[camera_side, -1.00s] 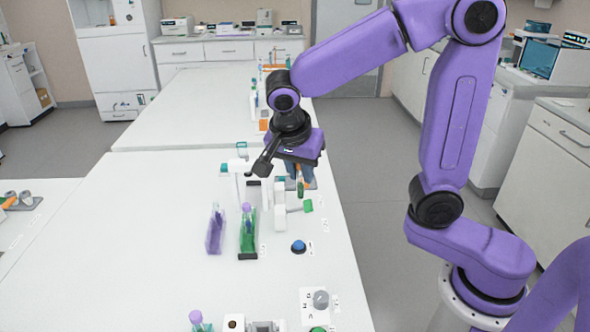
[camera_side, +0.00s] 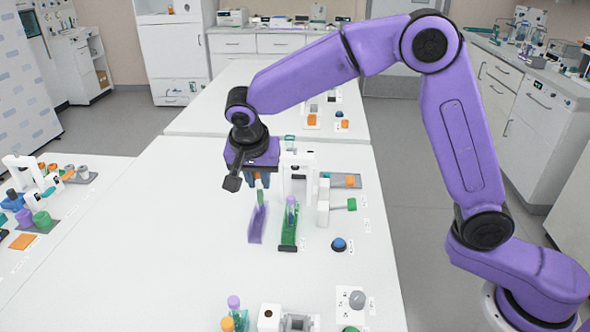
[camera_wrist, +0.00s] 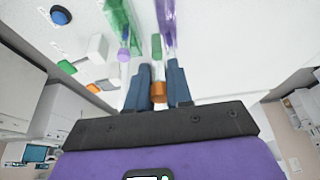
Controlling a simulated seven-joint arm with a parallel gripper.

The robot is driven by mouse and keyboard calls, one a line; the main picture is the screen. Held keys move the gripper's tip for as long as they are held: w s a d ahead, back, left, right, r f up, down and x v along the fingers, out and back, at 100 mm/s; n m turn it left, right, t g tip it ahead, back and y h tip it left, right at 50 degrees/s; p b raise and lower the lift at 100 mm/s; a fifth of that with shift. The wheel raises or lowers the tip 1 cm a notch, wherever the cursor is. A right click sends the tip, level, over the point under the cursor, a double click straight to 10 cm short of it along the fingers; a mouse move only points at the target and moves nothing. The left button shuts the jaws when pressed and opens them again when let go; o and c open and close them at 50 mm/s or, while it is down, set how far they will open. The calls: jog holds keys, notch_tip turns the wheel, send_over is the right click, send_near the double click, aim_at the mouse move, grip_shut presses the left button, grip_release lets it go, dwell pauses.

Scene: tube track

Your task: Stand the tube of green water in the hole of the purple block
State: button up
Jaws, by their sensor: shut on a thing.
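My gripper (camera_side: 258,181) is shut on a tube of green water (camera_side: 260,196), which hangs upright below the fingers. In the wrist view the tube's orange cap (camera_wrist: 158,91) sits between the blue fingers, and the green water (camera_wrist: 156,46) shows beyond it. The purple block (camera_side: 257,226), a thin upright piece, stands below the tube; in the wrist view it (camera_wrist: 166,16) lies just past the tube's far end. The tube's lower end is at about the block's top edge in the side view. I cannot tell whether it has entered the hole.
A green block (camera_side: 289,234) holding a purple-capped tube (camera_side: 291,203) stands close to the right. A white arch (camera_side: 297,172), a white stand with a green knob (camera_side: 350,204) and a blue button (camera_side: 338,244) are further right. The table left of the purple block is clear.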

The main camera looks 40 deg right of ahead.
jog(key=shift+n, duration=0.3)
jog(key=shift+w+a+f, duration=0.2)
jog(key=shift+f, duration=0.7)
jog(key=shift+w+a+f, duration=0.15)
jog(key=shift+a+f, duration=0.1)
jog(key=shift+f, duration=0.7)
jog(key=shift+w+a+f, duration=0.2)
jog(key=shift+f, duration=0.7)
jog(key=shift+f, duration=1.6)
jog(key=o, duration=0.9)
jog(key=shift+r, duration=0.1)
jog(key=v, duration=1.7)
jog(key=shift+s+r, duration=0.1)
jog(key=shift+s, duration=0.05)
